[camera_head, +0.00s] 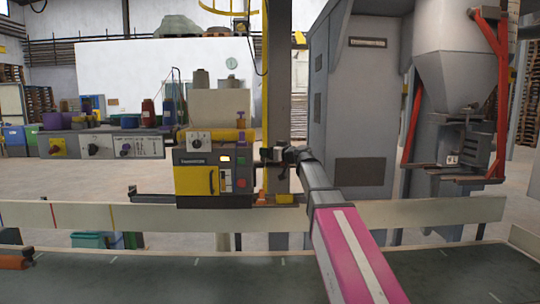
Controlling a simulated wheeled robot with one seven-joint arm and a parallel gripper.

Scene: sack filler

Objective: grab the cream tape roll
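I cannot make out a cream tape roll for certain in the head view. Two small pale grey-beige shapes (200,80) stand on top of a beige block behind the yellow and grey control box (212,173); they are too small to identify. My arm reaches forward from the bottom right, and my gripper (272,155) is at its far end, just right of the control box. The gripper is small and dark, and its fingers are not clear enough to tell open from shut. I see nothing held in it.
A dark conveyor belt (130,278) runs across the front, with a pale rail (80,215) behind it. A tall grey cabinet (365,120) and a hopper with red arms (455,75) stand to the right. A panel with knobs (105,145) is at left.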

